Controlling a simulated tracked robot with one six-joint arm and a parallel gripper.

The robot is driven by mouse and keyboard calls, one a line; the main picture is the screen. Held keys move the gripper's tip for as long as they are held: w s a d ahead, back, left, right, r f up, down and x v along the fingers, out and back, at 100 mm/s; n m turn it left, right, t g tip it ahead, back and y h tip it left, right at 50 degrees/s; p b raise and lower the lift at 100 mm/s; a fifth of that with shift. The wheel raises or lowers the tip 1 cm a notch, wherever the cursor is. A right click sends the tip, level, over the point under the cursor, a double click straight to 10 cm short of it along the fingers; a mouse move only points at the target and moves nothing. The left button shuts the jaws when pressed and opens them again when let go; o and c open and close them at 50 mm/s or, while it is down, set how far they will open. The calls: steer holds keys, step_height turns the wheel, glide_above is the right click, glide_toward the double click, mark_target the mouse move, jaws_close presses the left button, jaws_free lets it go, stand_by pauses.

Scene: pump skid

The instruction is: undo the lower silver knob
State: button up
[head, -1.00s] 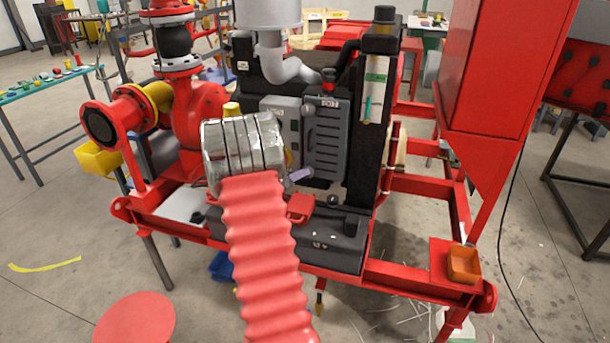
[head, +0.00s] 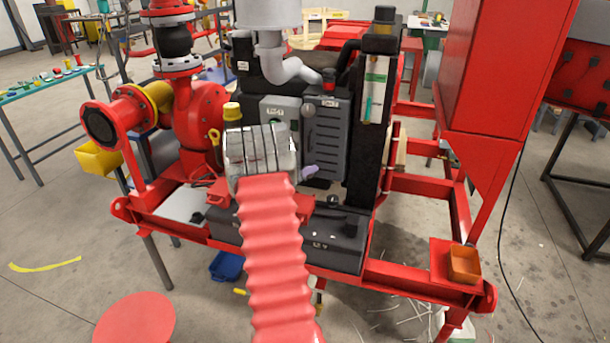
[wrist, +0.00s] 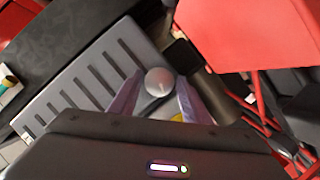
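A round silver knob (wrist: 159,81) shows in the wrist view at the edge of a grey slotted cover (wrist: 85,85). My gripper (wrist: 158,94) is open, with one purple finger on each side of the knob. Small gaps show between knob and fingers; I cannot tell how deep the fingers reach. In the head view the slotted cover (head: 327,140) stands upright on the dark unit, with a round upper knob (head: 309,109) near its top left. My gripper's purple fingertip (head: 310,171) is at the cover's lower left. The lower knob is hidden there behind my gripper.
A grey control box (head: 281,111) is left of the cover. A black box (head: 340,240) and red frame rails (head: 410,280) lie below. A red hopper (head: 495,70) stands to the right. An orange bin (head: 463,264) sits on the frame's right corner.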

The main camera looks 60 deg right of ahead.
steer(key=c, duration=0.7)
steer(key=shift+c, duration=0.2)
steer(key=shift+m+t, duration=0.3)
steer(key=shift+m, duration=0.1)
steer(key=shift+s+f+m+t+y, duration=0.1)
steer(key=shift+m+t+y, duration=0.15)
steer(key=shift+m+t, duration=0.85)
steer(key=shift+s+r+m+t+y, duration=0.15)
steer(key=shift+m+t, duration=0.55)
steer(key=shift+m, duration=0.8)
steer(key=shift+s+f+m+t+y, duration=0.15)
steer(key=shift+m+t+y, duration=0.15)
steer(key=shift+m+t, duration=0.8)
steer(key=shift+m, duration=0.4)
steer(key=o, duration=1.1)
steer(key=shift+c, duration=0.2)
